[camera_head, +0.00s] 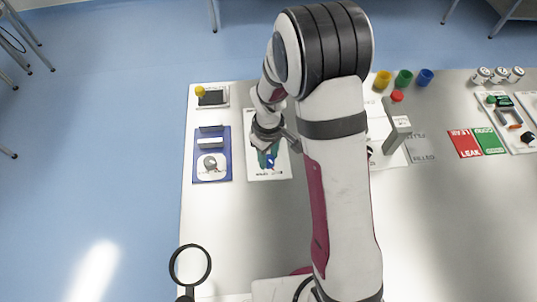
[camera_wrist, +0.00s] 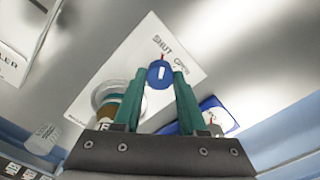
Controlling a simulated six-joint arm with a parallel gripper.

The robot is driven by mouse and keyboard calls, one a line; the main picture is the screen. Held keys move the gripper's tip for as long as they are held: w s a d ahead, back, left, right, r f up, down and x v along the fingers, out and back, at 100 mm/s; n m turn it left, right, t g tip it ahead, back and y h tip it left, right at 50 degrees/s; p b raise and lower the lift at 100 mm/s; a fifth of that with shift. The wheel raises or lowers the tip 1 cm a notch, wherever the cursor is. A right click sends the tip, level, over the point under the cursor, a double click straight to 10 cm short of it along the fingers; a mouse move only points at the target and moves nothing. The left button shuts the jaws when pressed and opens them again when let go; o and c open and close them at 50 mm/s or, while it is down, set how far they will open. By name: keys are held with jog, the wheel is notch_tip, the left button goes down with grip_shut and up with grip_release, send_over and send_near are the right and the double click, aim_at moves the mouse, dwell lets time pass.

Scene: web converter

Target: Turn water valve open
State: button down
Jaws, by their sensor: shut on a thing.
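The water valve is a blue round knob (camera_wrist: 160,76) with a white bar on its face and a small red mark at its top edge. It stands on a white panel (camera_wrist: 150,40) printed SHUT and OPEN, and the red mark lies close to these words. My gripper (camera_wrist: 164,80) has its two green fingers on either side of the knob, shut on it. In the head view my gripper (camera_head: 268,152) reaches down over the white panel (camera_head: 283,172), and a bit of blue knob (camera_head: 270,163) shows beside the fingers.
A blue tray (camera_head: 200,174) lies left of the panel. A round clear vessel (camera_wrist: 103,90) sits beside my fingers. A grey post device (camera_head: 397,130) with a red top stands right of my arm. Coloured cups (camera_head: 404,79) and LEAK (camera_head: 465,144) and green cards lie farther right.

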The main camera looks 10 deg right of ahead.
jog(key=m, duration=0.7)
jog(key=shift+m, duration=0.4)
jog(key=m, duration=0.3)
jog(key=shift+m, duration=2.1)
jog(key=shift+c, duration=2.3)
grip_release()
jog(key=shift+r, duration=0.1)
